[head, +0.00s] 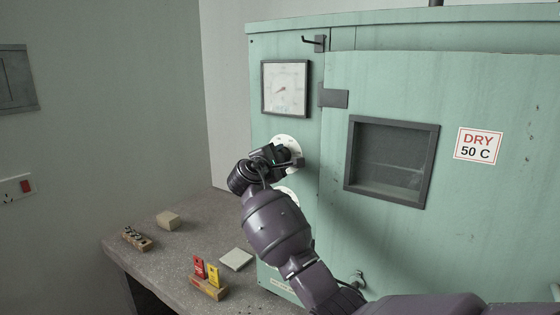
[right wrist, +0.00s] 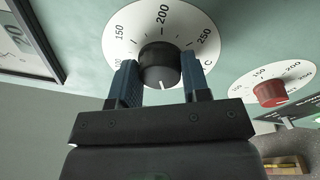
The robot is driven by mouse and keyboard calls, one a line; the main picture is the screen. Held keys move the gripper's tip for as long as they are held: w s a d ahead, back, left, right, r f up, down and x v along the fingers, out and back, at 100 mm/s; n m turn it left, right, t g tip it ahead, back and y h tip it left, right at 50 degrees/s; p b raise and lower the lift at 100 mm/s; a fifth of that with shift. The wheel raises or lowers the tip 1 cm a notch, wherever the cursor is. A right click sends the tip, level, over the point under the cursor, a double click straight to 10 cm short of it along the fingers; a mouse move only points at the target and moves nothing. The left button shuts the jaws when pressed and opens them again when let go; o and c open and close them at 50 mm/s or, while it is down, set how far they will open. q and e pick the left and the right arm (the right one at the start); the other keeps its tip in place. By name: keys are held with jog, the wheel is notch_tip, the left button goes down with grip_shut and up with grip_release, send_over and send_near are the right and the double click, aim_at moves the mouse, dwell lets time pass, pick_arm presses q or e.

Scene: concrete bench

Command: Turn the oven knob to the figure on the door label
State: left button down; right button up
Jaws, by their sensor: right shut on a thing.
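The oven (head: 340,240) is a pale green cabinet. Its door label (head: 478,145) reads "DRY 50 C". A black knob (right wrist: 160,62) sits on a white dial (right wrist: 205,45) whose legible figures include 150, 200 and 250. Its white mark points down toward my wrist in the right wrist view; the figure there is hidden. My right gripper (head: 284,158) is shut on this knob, one finger on each side. The dial's edge (head: 289,141) shows behind the gripper in the head view. My left gripper is not in view.
A red knob (right wrist: 270,92) on a second dial (right wrist: 301,74) is beside the first. A square gauge (head: 286,88) hangs above. On the bench (head: 175,255) stand a block with red and yellow tags (head: 208,283), a pale pad (head: 236,259) and small blocks (head: 168,220).

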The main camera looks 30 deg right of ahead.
jog(key=m+b, duration=0.2)
jog(key=m, duration=0.1)
jog(key=m+b, duration=0.2)
jog(key=m, duration=0.1)
jog(key=m+b, duration=0.2)
jog(key=m, duration=0.1)
jog(key=shift+f+h+b, duration=0.25)
jog(key=shift+h+b, duration=0.1)
jog(key=shift+h, duration=0.05)
jog(key=o, duration=0.9)
jog(key=shift+a, duration=0.1)
